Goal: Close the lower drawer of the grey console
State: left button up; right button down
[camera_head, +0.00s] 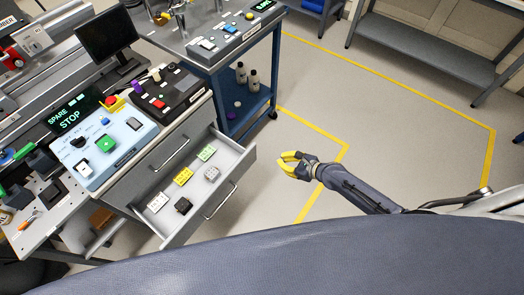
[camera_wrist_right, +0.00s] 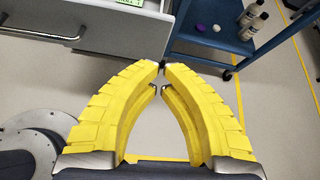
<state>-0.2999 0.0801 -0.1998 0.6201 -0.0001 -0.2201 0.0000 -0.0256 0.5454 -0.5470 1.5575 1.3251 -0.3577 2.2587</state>
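The grey console (camera_head: 146,172) stands at the left with a shut upper drawer and its handle (camera_head: 171,155). Its lower drawer (camera_head: 232,160) is pulled out below, holding several small blocks and modules in white, yellow, green, grey and black. The lower drawer's bar handle (camera_head: 220,201) is on its front; drawer front (camera_wrist_right: 110,38) and handle (camera_wrist_right: 40,33) also show in the right wrist view. My right gripper (camera_head: 283,161) has yellow fingers with tips together (camera_wrist_right: 161,78), empty. It is right of the drawer front, apart from it. My left gripper is not in view.
A blue cart (camera_head: 226,75) with bottles (camera_head: 253,80) on its lower shelf stands behind the drawer. Control panels (camera_head: 103,142) sit on the console top. Open floor (camera_head: 390,140) with yellow lines lies to the right. A bench (camera_head: 420,45) stands at the back right.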

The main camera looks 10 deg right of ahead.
jog(key=m, duration=0.1)
send_near(254, 149)
jog(key=x, duration=0.2)
jog(key=f+x, duration=0.1)
jog(key=x, duration=0.2)
jog(key=shift+w+a+f, duration=0.1)
jog(key=shift+w+a, duration=0.45)
jog(key=shift+w, duration=0.05)
dwell(0.3)
